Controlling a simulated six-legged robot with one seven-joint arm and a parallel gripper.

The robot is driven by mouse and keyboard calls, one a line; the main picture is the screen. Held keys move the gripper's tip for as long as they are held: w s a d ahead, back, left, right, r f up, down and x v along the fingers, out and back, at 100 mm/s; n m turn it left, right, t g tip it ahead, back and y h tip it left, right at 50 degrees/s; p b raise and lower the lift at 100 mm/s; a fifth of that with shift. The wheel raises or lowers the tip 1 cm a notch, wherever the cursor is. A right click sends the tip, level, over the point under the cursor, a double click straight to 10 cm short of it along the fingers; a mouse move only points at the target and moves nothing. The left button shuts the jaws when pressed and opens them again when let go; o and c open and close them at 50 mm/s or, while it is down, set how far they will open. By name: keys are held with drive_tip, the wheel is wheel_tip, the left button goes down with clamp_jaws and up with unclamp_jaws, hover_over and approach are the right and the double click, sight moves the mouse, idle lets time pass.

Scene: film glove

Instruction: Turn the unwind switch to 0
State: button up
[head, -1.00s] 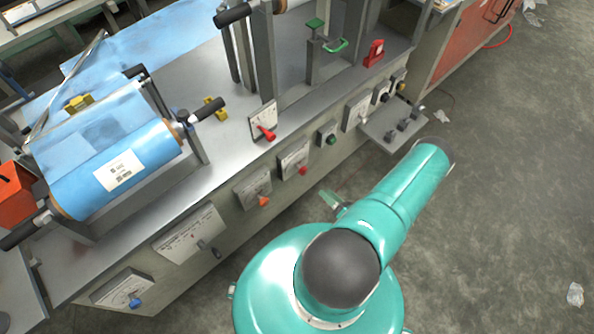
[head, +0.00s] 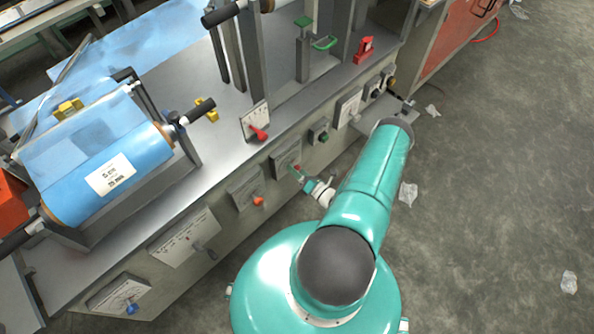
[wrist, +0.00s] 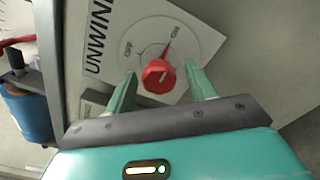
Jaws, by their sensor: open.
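The unwind switch (wrist: 158,76) is a red knob on a white plate marked UNWIND (wrist: 110,30) in the wrist view. Its pointer is turned up and slightly right, towards the ON mark; the OFF mark is up and left. In the head view the red knob (head: 297,167) is small and partly behind the gripper. My gripper (wrist: 160,68) is open, with one green finger on each side of the knob. I see gaps between knob and fingers, so it is not gripped. In the head view my gripper (head: 302,180) is right at the panel front.
An orange knob (head: 258,202) is to the left on the same panel, and a green button (head: 322,137) is to the right. A blue film roll (head: 100,160) lies at left.

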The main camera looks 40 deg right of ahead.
drive_tip(key=shift+w, duration=0.15)
drive_tip(key=c, duration=1)
drive_tip(key=shift+o, duration=0.2)
